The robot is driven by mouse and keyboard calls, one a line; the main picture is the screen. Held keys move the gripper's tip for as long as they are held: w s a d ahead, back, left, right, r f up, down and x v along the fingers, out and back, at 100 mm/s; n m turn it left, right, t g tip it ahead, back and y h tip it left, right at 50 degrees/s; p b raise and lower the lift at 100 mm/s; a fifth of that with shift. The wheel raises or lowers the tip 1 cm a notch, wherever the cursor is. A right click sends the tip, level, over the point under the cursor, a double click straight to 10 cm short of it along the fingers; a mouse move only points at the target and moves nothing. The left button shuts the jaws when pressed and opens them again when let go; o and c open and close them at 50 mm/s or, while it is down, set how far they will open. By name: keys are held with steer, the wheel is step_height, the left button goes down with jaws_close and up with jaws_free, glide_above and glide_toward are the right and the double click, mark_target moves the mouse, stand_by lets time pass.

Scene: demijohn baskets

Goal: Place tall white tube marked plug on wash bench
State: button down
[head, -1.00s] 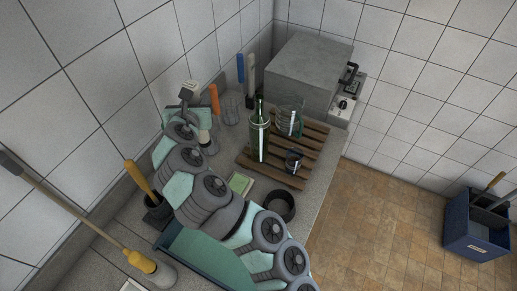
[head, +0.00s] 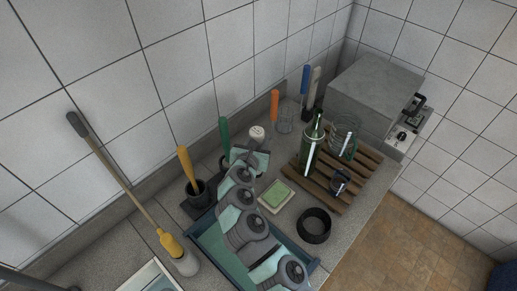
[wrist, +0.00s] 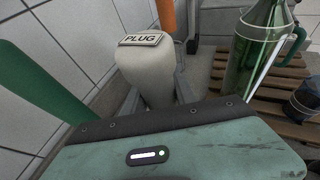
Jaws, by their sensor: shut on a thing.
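The tall white tube marked PLUG (wrist: 148,72) stands close in front of my gripper (wrist: 160,112) in the wrist view, its label plate on top. Its white top (head: 257,132) shows in the head view, just beyond my gripper (head: 255,155). The grey speckled bench (head: 355,212) runs along the tiled wall below.
A green handle (head: 225,133) stands left of the tube and an orange handle (head: 274,106) behind it. A green bottle (head: 311,150) and glass jar stand on a slatted wooden rack (head: 325,190). A green sponge (head: 276,196) and black ring (head: 314,225) lie nearer.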

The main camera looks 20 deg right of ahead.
steer(key=shift+f, duration=1.9)
steer(key=shift+f, duration=0.15)
steer(key=c, duration=1)
jaws_free()
steer(key=shift+r, duration=0.25)
steer(key=v, duration=1.2)
